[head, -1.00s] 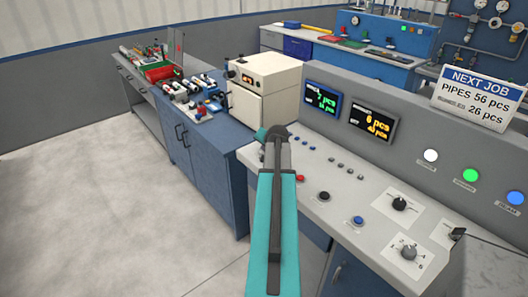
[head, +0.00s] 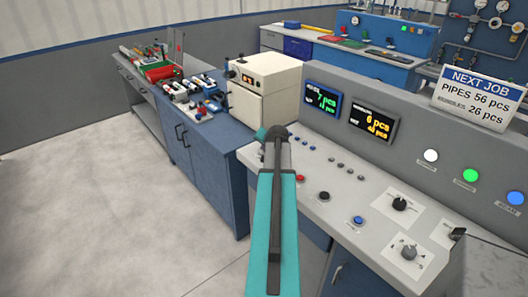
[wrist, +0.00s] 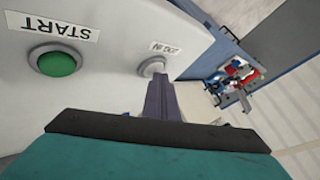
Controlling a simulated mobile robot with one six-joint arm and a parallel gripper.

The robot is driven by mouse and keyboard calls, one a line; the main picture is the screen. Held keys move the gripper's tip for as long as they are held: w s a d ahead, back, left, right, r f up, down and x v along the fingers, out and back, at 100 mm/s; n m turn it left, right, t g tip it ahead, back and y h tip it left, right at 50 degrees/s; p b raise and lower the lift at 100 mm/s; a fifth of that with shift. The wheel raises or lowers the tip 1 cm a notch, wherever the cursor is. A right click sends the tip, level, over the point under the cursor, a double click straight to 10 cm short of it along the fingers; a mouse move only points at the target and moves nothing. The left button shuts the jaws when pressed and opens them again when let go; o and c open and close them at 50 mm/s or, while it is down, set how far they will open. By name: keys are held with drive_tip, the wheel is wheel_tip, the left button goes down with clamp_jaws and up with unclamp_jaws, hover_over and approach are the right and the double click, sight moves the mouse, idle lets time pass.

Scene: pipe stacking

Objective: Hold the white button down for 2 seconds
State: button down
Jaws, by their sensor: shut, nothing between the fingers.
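The white button (wrist: 152,66) sits in a pale metal ring on the console panel, near the top middle of the wrist view. A small label beside it reads upside down, apparently "JOG IN". My gripper (wrist: 159,82) is shut and empty, its dark fingertips overlapping the button's near edge in the picture. I cannot tell whether they touch it or whether it is pressed in. In the head view my teal arm reaches to the console's left end and hides this button and the fingertips.
A green START button (wrist: 56,64) lies left of my gripper in the wrist view. The console (head: 335,205) carries a red button (head: 299,178), a black button (head: 324,196), a blue button (head: 358,220) and knobs. A cream machine (head: 264,90) stands beyond the arm.

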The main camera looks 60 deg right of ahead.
drive_tip(key=shift+r, duration=0.15)
idle(0.7)
drive_tip(key=shift+r+p, duration=0.3)
drive_tip(key=shift+r, duration=0.35)
wheel_tip(320, 180, up, 5)
drive_tip(key=shift+p, duration=1.15)
idle(0.4)
